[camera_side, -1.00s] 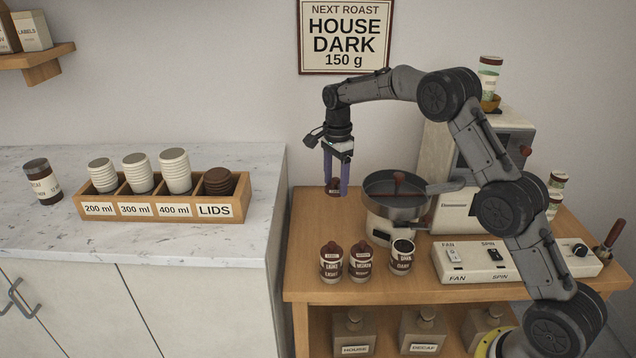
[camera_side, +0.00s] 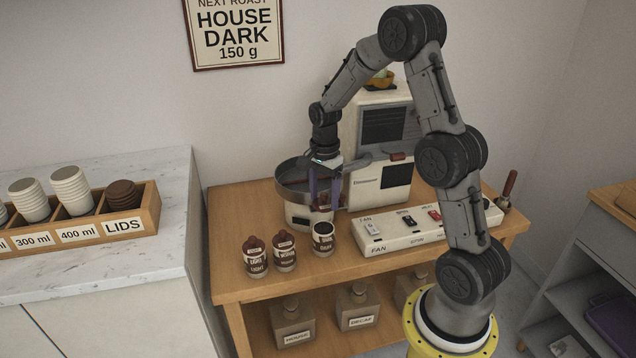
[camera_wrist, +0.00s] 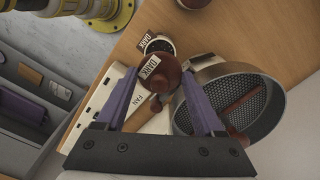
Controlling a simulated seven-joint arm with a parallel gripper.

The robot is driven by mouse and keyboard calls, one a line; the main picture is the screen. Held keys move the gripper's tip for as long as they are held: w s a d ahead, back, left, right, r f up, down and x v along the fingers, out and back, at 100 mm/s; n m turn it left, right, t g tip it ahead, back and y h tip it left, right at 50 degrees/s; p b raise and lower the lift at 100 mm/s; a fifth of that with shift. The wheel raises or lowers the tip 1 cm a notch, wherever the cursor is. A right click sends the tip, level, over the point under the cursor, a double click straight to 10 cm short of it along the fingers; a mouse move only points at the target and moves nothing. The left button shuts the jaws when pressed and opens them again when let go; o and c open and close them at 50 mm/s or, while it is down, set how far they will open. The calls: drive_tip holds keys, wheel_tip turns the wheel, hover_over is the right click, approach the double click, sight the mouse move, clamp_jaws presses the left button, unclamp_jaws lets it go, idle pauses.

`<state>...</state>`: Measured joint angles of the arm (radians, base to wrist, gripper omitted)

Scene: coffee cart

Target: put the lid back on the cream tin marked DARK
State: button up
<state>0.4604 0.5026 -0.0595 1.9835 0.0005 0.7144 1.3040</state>
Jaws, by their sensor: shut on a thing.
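The cream tin marked DARK (camera_side: 323,242) stands open on the wooden cart top, its dark inside showing; it also shows in the wrist view (camera_wrist: 157,47). My gripper (camera_side: 325,203) is shut on a brown lid (camera_wrist: 159,72) with a DARK label. It holds the lid above the cart, a little behind and above the tin, apart from it. In the wrist view the lid sits between the purple fingers and hides part of what is below. In the side view the lid is small and partly covered by the fingers.
Two lidded tins, LIGHT (camera_side: 256,256) and MEDIUM (camera_side: 284,250), stand left of the open tin. The roaster's round pan (camera_side: 291,184) is close behind my gripper. A switch panel (camera_side: 385,240) lies to the right. The cart's front edge is clear.

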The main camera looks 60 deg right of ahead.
wheel_tip(320, 180, down, 7)
idle(0.8)
drive_tip(key=shift+f, duration=0.3)
idle(2.2)
drive_tip(key=o, duration=1.3)
drive_tip(key=shift+o, duration=0.2)
drive_tip(key=shift+r, duration=3.55)
clamp_jaws()
